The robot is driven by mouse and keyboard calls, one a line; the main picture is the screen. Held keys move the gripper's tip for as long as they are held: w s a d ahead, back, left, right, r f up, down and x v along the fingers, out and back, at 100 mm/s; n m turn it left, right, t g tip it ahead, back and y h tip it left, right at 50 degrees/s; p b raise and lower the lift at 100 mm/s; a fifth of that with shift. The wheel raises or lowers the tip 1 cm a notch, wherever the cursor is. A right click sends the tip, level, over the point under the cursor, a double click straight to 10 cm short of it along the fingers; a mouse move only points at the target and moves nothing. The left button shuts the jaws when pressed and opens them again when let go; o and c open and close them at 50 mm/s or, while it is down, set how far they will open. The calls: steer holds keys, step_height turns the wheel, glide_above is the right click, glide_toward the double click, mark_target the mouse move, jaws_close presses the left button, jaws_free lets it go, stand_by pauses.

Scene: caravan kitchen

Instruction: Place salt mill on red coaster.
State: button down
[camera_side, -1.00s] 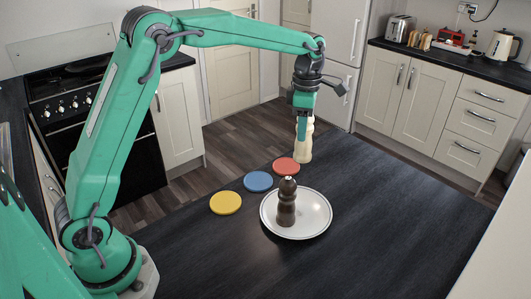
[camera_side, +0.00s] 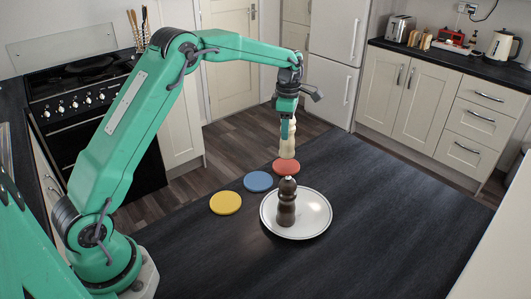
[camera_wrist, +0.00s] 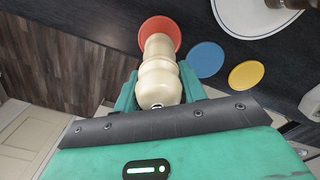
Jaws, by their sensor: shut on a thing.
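The cream salt mill (camera_side: 287,142) is upright in my gripper (camera_side: 288,123), which is shut on its upper part. The red coaster (camera_side: 286,168) lies flat on the dark worktop, and the mill's foot is over it. I cannot tell whether the foot touches the coaster or hangs just above it. In the wrist view the mill (camera_wrist: 159,70) is between the fingers of my gripper (camera_wrist: 158,88), its far end overlapping the red coaster (camera_wrist: 174,28), whose middle is hidden.
A blue coaster (camera_side: 258,181) and a yellow coaster (camera_side: 225,203) lie in a row to the left. A white plate (camera_side: 315,215) carries a dark brown mill (camera_side: 287,202) in front of the red coaster. The worktop (camera_side: 400,210) is clear to the right.

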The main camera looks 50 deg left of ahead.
steer(key=shift+f, duration=1.95)
steer(key=shift+f, duration=0.1)
steer(key=c, duration=0.8)
jaws_free()
steer(key=shift+f, duration=0.1)
step_height(320, 180, up, 12)
steer(key=shift+r, duration=0.2)
